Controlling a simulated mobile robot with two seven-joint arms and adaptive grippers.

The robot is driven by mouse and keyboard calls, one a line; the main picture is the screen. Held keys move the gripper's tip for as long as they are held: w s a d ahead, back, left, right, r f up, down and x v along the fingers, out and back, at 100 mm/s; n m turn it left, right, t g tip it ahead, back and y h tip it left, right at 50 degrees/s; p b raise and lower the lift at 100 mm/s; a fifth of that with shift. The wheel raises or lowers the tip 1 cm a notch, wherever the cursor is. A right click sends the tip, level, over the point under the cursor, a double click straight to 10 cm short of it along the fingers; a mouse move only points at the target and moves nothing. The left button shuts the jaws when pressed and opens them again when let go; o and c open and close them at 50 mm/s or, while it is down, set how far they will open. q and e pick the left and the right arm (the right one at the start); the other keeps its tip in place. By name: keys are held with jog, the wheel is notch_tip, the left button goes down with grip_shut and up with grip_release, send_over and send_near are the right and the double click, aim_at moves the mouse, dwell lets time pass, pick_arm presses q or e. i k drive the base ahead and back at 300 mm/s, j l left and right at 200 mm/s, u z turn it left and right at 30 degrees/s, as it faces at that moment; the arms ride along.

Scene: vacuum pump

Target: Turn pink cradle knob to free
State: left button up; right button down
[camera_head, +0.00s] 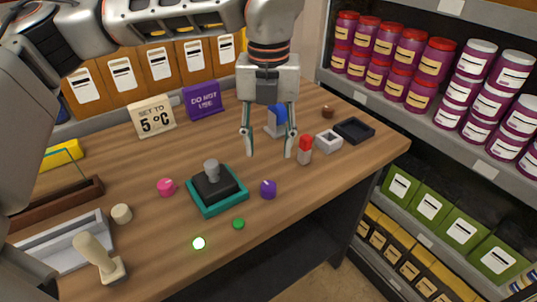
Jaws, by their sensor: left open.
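The pink knob (166,187) sits on the wooden bench, left of a teal tray-like base (220,207) with a black block and a grey post (212,168) on it. I cannot read its setting at this size. My left gripper (268,156) points down above the bench, to the right of the pink knob and beyond the teal base. Its two fingers are spread apart with nothing held between them. My right gripper does not show.
A red-topped white item (305,150) stands close right of the left gripper. Shelves of tubs fill the right.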

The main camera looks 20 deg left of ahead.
aim_at(166, 187)
jog(key=k+l, duration=0.2)
jog(key=k, duration=0.25)
jog(key=k+l, duration=0.2)
jog(key=k, duration=0.3)
